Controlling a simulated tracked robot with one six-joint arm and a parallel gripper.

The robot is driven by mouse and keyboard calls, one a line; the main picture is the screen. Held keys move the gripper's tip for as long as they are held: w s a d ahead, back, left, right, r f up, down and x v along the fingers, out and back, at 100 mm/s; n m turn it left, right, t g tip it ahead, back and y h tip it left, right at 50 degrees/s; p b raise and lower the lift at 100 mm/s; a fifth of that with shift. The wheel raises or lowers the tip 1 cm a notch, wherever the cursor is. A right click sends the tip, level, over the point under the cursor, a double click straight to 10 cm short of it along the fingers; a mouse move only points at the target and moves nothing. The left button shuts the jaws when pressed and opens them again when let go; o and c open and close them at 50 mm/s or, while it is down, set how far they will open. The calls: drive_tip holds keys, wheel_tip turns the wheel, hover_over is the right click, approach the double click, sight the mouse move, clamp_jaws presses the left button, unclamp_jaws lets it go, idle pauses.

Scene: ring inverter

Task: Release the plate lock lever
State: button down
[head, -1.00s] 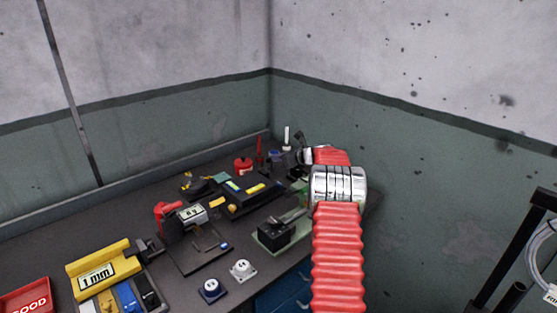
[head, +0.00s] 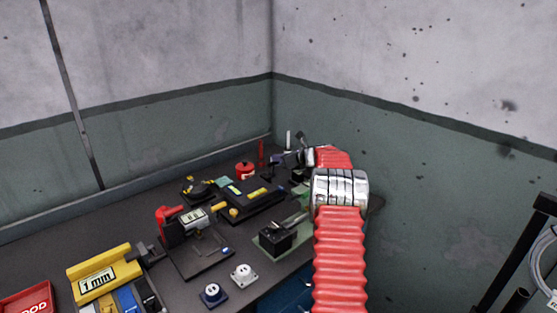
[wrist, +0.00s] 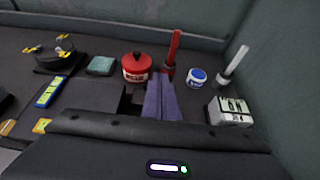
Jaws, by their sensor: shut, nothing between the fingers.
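I cannot tell for sure which part is the plate lock lever. A black block on a pale green plate (head: 278,240), with a thin bar reaching back right, sits near the bench's front edge in the head view. A black-framed device with a red clamp (head: 166,217) and a small display stands left of it. My gripper (head: 280,159) is beyond both, over the back right of the bench, partly hidden by my arm. In the wrist view its purple fingers (wrist: 161,98) are together and hold nothing.
Ahead in the wrist view are a red pot (wrist: 137,68), a red stick (wrist: 172,52), a blue-and-white tub (wrist: 197,77), a white stick (wrist: 236,62) and a numbered block (wrist: 230,111). The wall is close on the right.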

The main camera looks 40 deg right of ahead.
drive_tip(key=shift+s, duration=0.1)
drive_tip(key=w+r+v, duration=0.1)
drive_tip(key=r+v, duration=0.1)
drive_tip(key=v, duration=1.1)
drive_tip(key=shift+s+r, duration=0.2)
drive_tip(key=shift+s, duration=0.1)
drive_tip(key=shift+a, duration=0.1)
drive_tip(key=a+r+n+g+y, duration=0.15)
drive_tip(key=a+n, duration=0.25)
drive_tip(key=a, duration=0.5)
drive_tip(key=a+r+n+g+y, duration=0.1)
drive_tip(key=a+r+n, duration=0.2)
drive_tip(key=a, duration=0.6)
drive_tip(key=s+a+r+n+g, duration=0.1)
drive_tip(key=s+a+n, duration=0.35)
drive_tip(key=a, duration=0.45)
drive_tip(key=s+a+r+n+g, duration=0.2)
drive_tip(key=s+a+n, duration=0.3)
drive_tip(key=a, duration=0.5)
drive_tip(key=s+a+f+n+g, duration=0.2)
drive_tip(key=s+a+n, duration=0.8)
drive_tip(key=s+a, duration=0.15)
drive_tip(key=s+a+f+n+h, duration=0.1)
drive_tip(key=s+f+n, duration=0.1)
drive_tip(key=s+n, duration=0.2)
drive_tip(key=s+a+f+n+h, duration=0.2)
drive_tip(key=s+n, duration=0.3)
drive_tip(key=s, duration=0.5)
drive_tip(key=shift+s+f, duration=0.25)
drive_tip(key=shift+f, duration=0.2)
